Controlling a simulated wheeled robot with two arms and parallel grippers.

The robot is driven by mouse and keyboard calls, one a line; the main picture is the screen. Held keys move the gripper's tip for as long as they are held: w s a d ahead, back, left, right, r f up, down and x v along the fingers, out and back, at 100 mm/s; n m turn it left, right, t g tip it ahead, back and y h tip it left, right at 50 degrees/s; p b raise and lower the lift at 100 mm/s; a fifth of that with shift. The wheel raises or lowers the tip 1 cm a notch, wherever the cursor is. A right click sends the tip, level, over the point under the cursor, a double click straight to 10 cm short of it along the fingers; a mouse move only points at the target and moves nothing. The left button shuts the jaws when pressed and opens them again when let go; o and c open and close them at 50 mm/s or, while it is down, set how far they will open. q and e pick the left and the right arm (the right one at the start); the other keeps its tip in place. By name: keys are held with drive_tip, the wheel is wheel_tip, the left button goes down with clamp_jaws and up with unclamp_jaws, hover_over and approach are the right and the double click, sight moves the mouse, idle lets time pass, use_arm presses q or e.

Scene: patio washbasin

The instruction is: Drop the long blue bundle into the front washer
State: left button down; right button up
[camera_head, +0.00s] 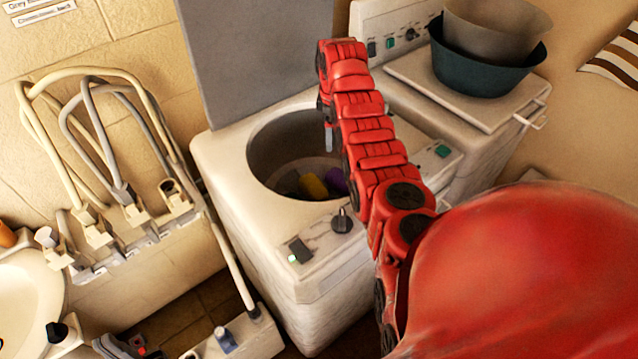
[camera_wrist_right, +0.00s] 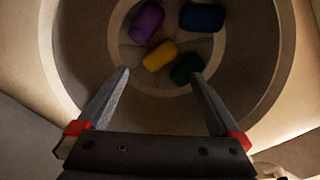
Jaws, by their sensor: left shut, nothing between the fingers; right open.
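The front washer (camera_head: 210,165) stands with its lid up and its round drum open. In the right wrist view, a dark blue bundle (camera_wrist_right: 203,17) lies on the drum floor. A purple bundle (camera_wrist_right: 147,21), a yellow bundle (camera_wrist_right: 160,56) and a dark green bundle (camera_wrist_right: 187,68) lie there too. My right gripper (camera_wrist_right: 160,76) is open above them, pointing down into the drum, with nothing between its fingers. In the head view my red right arm hides part of the drum opening. My left gripper (camera_head: 128,348) is shut and empty, low at the bottom left edge.
A second washer (camera_head: 420,75) behind carries a dark teal basin (camera_head: 485,70) with a grey-brown basin (camera_head: 495,28) in it. Hoses and taps (camera_head: 115,195) line the wall at left. A white washbasin (camera_head: 30,300) stands at far left. The raised lid (camera_head: 255,50) blocks the washer's back.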

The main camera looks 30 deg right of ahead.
wheel_tip(320, 180, up, 11)
drive_tip(key=b, duration=0.2)
drive_tip(key=shift+s+a+r, duration=0.15)
drive_tip(key=shift+s+a, duration=0.1)
drive_tip(key=shift+a, duration=0.05)
